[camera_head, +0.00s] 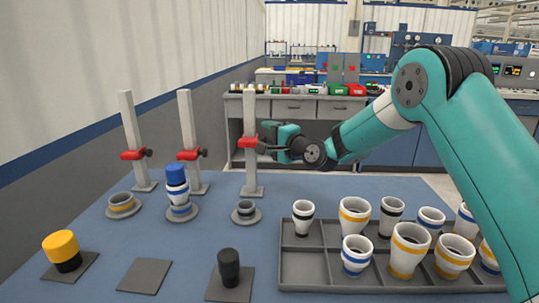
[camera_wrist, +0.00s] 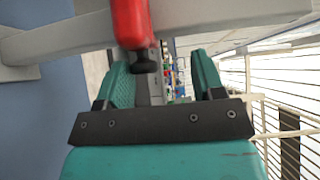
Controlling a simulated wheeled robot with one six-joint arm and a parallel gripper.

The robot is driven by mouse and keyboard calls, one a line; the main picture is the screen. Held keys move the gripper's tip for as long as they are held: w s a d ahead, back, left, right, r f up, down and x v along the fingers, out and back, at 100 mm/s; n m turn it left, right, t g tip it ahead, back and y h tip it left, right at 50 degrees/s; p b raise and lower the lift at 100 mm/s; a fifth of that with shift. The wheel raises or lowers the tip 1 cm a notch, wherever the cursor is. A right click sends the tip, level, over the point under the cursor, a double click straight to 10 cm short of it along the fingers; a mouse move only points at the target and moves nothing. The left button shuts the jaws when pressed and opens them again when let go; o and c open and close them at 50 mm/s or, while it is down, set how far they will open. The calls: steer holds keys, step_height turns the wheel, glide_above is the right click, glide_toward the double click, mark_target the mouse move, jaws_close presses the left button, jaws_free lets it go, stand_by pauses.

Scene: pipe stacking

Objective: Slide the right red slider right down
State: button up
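The right red slider (camera_head: 246,142) sits about midway up the right grey post (camera_head: 250,110). My gripper (camera_head: 266,143) is just right of it, at about the same height. In the wrist view the red slider (camera_wrist: 132,22) is at the top, with its black knob (camera_wrist: 143,64) below it. The knob is close to the left finger. My gripper's two teal fingers (camera_wrist: 164,75) are spread apart, with no thing held between them. Whether a finger touches the knob or slider cannot be told.
Two more posts with red sliders (camera_head: 132,154) (camera_head: 188,155) stand to the left. A small ring stack (camera_head: 245,208) sits on a round base before the right post. A blue-topped stack (camera_head: 177,188) stands left. A grey tray (camera_head: 300,269) of cups is at right front.

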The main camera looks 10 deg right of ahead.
steer(key=shift+o, duration=0.2)
step_height(320, 180, up, 14)
steer(key=shift+f+p, duration=0.25)
steer(key=shift+p, duration=0.1)
steer(key=shift+f, duration=0.4)
steer(key=shift+c, duration=0.2)
steer(key=b+v, duration=0.9)
steer(key=v, duration=1.1)
steer(key=shift+f, duration=0.65)
steer(key=shift+s, duration=0.15)
